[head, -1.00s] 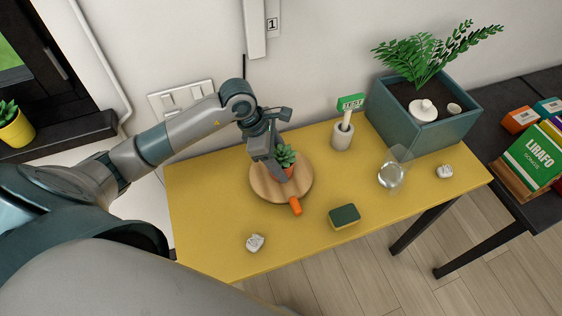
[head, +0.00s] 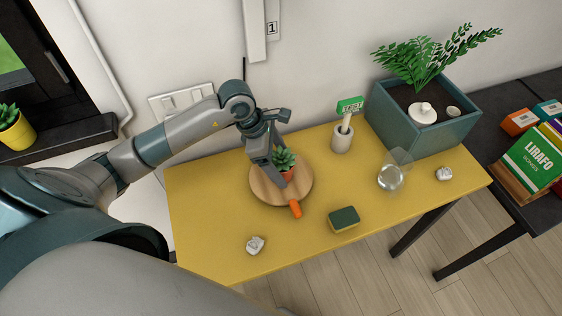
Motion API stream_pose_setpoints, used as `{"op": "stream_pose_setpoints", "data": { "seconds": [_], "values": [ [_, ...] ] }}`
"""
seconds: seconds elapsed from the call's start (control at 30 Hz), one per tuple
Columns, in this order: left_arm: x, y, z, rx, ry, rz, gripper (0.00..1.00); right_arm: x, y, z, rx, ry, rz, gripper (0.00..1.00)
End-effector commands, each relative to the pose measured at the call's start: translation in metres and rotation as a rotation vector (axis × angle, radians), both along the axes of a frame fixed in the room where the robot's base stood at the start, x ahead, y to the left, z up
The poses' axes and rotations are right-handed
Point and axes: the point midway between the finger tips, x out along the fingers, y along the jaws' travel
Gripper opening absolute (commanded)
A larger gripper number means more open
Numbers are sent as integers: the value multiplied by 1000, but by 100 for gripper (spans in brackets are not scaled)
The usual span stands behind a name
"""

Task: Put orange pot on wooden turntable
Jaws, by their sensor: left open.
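The orange pot (head: 288,174), with a small green succulent in it, stands upright on the round wooden turntable (head: 262,188). My left gripper (head: 279,168) is open at the pot, with one finger in front of the pot's left side. The finger hides part of the pot, and I cannot tell whether it touches it. My right gripper is not in view.
On the yellow table (head: 210,220) are a sponge (head: 344,219), crumpled pieces (head: 255,245), a glass (head: 392,174) and a holder with a green sign (head: 342,138). A teal planter (head: 428,134) stands back right.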

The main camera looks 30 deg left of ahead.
Motion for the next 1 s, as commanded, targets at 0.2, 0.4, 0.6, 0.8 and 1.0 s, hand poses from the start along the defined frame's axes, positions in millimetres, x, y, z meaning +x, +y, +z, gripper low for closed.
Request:
{"op": "stream_pose_setpoints", "data": {
  "seconds": [0.2, 0.4, 0.6, 0.8, 1.0],
  "values": [
    [-5, 12, 33, 3, -2, 0, 77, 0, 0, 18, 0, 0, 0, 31],
    [-11, 24, 67, 4, -3, 1, 77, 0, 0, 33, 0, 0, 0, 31],
    [-16, 35, 94, 2, -2, 0, 77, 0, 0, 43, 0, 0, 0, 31],
    [-18, 39, 105, 1, 0, 0, 77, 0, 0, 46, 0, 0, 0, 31],
    [-19, 39, 106, 0, -1, 0, 77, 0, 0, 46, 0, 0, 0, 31]
  ]
}}
